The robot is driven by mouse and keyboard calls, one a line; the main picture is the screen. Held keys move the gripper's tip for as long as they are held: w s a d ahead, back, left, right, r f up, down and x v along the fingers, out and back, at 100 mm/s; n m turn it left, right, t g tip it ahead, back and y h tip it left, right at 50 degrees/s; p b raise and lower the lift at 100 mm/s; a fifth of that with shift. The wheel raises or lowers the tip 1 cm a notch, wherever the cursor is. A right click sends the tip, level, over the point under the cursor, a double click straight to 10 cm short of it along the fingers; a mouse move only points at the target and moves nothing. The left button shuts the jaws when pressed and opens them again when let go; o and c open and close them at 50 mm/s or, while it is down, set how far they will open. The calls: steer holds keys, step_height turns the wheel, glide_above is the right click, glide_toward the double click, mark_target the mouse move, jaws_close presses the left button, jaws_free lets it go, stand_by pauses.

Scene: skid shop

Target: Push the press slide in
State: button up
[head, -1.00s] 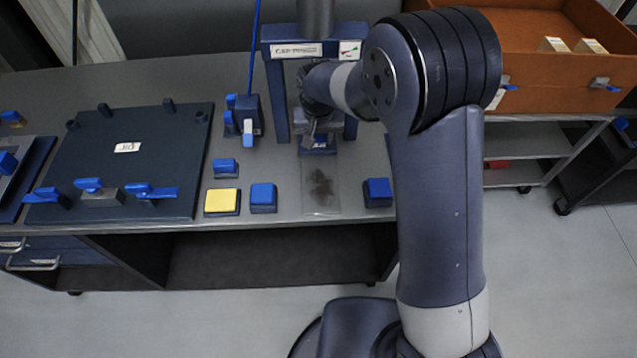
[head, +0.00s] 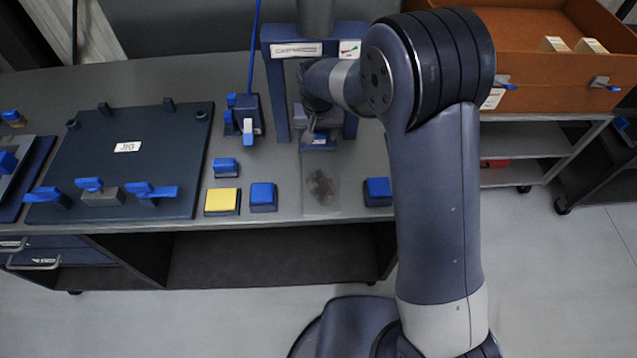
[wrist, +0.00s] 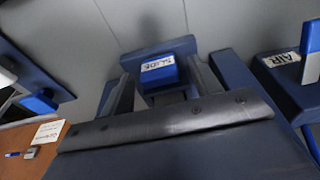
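The press (head: 275,95) stands at the back of the bench, a blue frame with a labelled top bar. Its slide (head: 318,146) is a dark blue piece with a brighter blue block, low at the press's front. In the wrist view the slide (wrist: 158,70) carries a white SLIDE label, upside down. My gripper (head: 318,122) is at the press, just above and behind the slide's front edge. In the wrist view my gripper (wrist: 160,75) has its two grey fingers apart, one on each side of the blue block, with gaps visible. Whether it touches the slide is unclear.
An AIR-labelled valve (head: 247,115) with a blue lever stands left of the press. A yellow button (head: 222,200) and blue buttons (head: 263,196) (head: 378,191) line the front. The jig plate (head: 150,180) lies left. An orange bin (head: 545,100) stands right.

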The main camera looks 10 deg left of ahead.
steer(key=shift+w+p+v, duration=0.2)
steer(key=shift+p+v, duration=0.55)
steer(key=shift+v, duration=0.3)
steer(key=shift+w+p+v, duration=0.25)
steer(key=shift+p+v, duration=0.45)
steer(key=shift+v, duration=0.4)
steer(key=shift+a+r, duration=0.1)
steer(key=shift+r, duration=0.05)
steer(key=shift+r, duration=0.1)
steer(key=p+v, duration=0.2)
steer(key=v, duration=0.1)
steer(key=shift+s+r, duration=0.15)
steer(key=shift+r, duration=0.25)
steer(key=shift+f, duration=0.1)
steer(key=b+x, duration=0.1)
steer(key=x, duration=0.1)
steer(key=b+x, duration=0.2)
steer(key=x, duration=0.1)
steer(key=b+x, duration=0.2)
steer(key=x, duration=0.1)
steer(key=shift+s+f, duration=0.2)
steer(key=shift+s, duration=0.15)
